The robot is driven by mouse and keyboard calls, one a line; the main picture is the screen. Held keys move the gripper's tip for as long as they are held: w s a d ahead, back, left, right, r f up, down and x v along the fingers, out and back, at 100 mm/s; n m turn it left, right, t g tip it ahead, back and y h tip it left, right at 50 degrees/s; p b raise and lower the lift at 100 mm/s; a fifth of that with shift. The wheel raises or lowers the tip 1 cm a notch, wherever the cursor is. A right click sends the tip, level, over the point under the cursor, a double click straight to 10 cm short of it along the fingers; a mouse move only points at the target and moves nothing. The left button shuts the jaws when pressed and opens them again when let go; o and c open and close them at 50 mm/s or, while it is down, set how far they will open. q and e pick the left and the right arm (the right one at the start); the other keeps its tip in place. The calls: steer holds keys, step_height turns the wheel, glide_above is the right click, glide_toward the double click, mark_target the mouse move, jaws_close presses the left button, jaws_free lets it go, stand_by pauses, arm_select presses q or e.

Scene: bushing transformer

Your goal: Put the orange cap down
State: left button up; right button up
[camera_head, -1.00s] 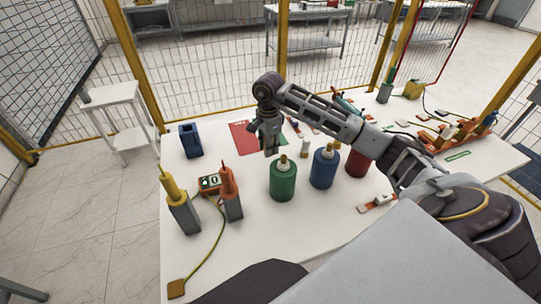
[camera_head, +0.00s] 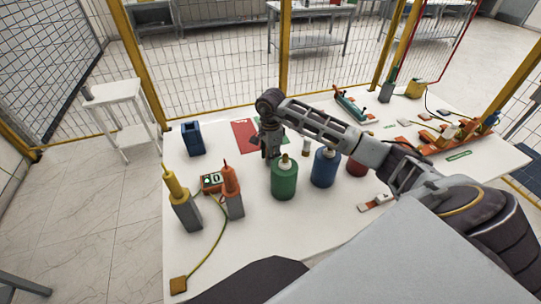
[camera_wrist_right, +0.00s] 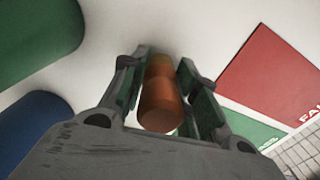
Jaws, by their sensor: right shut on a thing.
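The orange cap (camera_wrist_right: 161,95) is a small orange-brown cylinder. It sits between the fingers of my right gripper (camera_wrist_right: 163,98) in the right wrist view, with the white tabletop behind it. In the head view my right gripper (camera_head: 270,152) points down, low over the table, just behind the green cylinder (camera_head: 284,181). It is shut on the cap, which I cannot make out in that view. I cannot tell whether the cap touches the table. My left gripper is not in view.
A red mat (camera_wrist_right: 275,77) and a green mat (camera_wrist_right: 250,127) lie beside the gripper. A blue cylinder (camera_head: 324,169) and a red one (camera_head: 356,166) stand right of the green one. Two probe-like tools and a blue holder (camera_head: 192,139) stand left. The left front table is mostly clear.

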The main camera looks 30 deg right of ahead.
steer(key=shift+f, duration=0.2)
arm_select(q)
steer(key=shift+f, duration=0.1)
arm_select(e)
steer(key=shift+f, duration=0.15)
steer(key=o, duration=1)
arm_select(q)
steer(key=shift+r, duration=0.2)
arm_select(e)
steer(key=shift+r, duration=0.2)
steer(key=shift+r, duration=0.7)
step_height(320, 180, up, 8)
steer(key=shift+f+b, duration=0.1)
steer(key=shift+b, duration=0.65)
steer(key=shift+r, duration=1.35)
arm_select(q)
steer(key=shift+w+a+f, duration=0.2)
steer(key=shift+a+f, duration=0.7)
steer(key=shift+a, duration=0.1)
